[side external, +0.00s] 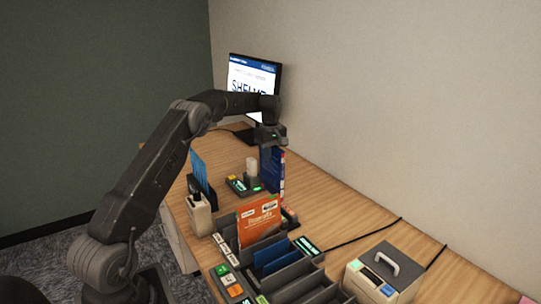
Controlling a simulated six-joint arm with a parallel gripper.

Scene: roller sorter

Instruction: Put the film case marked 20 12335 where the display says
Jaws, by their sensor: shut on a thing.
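My gripper (270,147) is at the back right of the desk, shut on the top of a blue case (273,169). The case is upright, with white and red marks along its right edge. I cannot read a number on it, and I cannot tell whether its bottom touches anything. The display (254,77) stands at the back of the desk. It shows large dark letters that look like "SHELVE", with the lower part hidden by my arm.
An orange case (259,221) stands in the front dark slotted rack (296,276), with a blue case (270,256) nearby. More blue cases (199,173) stand at the left. A handled box (383,273) sits at front right. Bare wood (335,205) lies right of the held case.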

